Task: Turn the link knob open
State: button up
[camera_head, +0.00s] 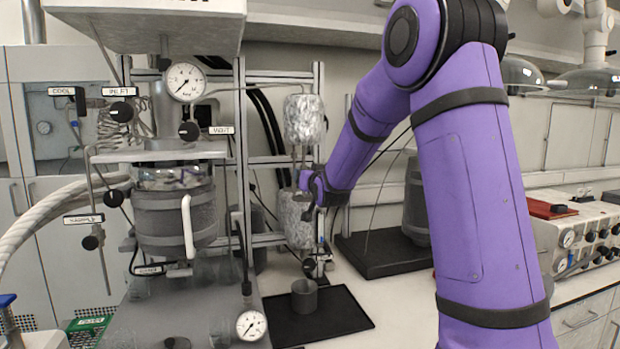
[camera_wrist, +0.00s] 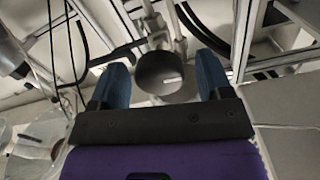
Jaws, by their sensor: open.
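A small black knob (camera_head: 309,267) sits low on the metal frame, beside a small white tag (camera_head: 325,258) whose word I cannot read. I cannot confirm that it is the link knob. My gripper (camera_head: 309,205) is above this knob in the head view, in front of the foil-wrapped column, with its fingers hard to make out. In the wrist view my gripper (camera_wrist: 162,64) is open, with blue fingers spread apart. A dark round piece (camera_wrist: 160,72) with a short white mark shows between them. I cannot tell whether it is touched.
The reactor (camera_head: 175,215) with gauges and several labelled black knobs stands at left. A grey cup (camera_head: 304,297) sits on a black tray (camera_head: 345,312) below my gripper. Frame bars, hoses and foil-wrapped cylinders (camera_head: 303,118) crowd the space. A valve panel (camera_head: 580,235) is at right.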

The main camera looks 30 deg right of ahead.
jog(key=c, duration=0.9)
jog(key=n, duration=0.4)
jog(key=shift+n, duration=0.4)
jog(key=n, duration=0.4)
jog(key=shift+a, duration=0.1)
jog(key=n, duration=0.5)
jog(key=shift+f, duration=0.1)
jog(key=shift+n, duration=2.1)
